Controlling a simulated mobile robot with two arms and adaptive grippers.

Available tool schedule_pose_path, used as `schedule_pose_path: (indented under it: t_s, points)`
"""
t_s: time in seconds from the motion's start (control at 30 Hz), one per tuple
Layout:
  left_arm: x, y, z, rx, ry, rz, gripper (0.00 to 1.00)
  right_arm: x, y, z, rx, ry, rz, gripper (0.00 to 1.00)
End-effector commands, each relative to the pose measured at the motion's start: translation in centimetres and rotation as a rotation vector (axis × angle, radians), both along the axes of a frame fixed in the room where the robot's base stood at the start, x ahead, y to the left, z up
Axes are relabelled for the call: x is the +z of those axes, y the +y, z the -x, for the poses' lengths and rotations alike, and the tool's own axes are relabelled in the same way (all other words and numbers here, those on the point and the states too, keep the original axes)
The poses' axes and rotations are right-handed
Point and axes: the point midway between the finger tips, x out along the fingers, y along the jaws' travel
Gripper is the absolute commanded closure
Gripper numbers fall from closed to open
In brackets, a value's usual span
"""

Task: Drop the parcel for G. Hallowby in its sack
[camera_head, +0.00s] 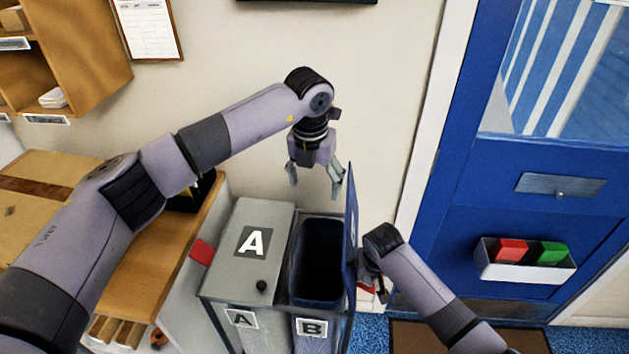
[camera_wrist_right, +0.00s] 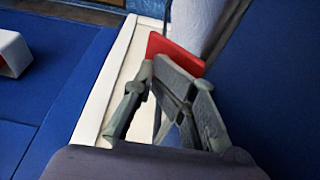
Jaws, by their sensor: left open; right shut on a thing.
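A red flat thing (camera_wrist_right: 178,48) shows at the fingertips of my right gripper (camera_wrist_right: 155,85), which is shut on it. In the head view the red thing (camera_head: 367,288) is mostly hidden, with something white beside it. No name on it can be read, so I cannot tell whose parcel it is. My right gripper (camera_head: 379,289) is just right of the raised blue lid (camera_head: 351,230). The sack marked B (camera_head: 313,327) is open, its dark inside visible. The sack marked A (camera_head: 240,320) is covered by a grey lid (camera_head: 245,272). My left gripper (camera_head: 315,183) is open and empty above the sacks.
The raised lid stands between my right gripper and sack B's opening. A wooden counter (camera_head: 165,262) is left of the sacks. A blue door (camera_head: 480,190) with a white tray (camera_head: 520,267) is at the right.

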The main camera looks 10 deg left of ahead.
Motion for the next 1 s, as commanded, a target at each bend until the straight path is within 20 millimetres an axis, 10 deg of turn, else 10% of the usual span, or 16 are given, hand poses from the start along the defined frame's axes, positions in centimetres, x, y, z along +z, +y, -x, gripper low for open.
schedule_pose_path:
  t_s: [1.0]
  points:
    - [5.5, 0.0, 0.0, 0.0, 0.0, 0.0, 0.29, 4.6, 0.0, 0.5, 0.0, 0.014, 0.001, 1.0]
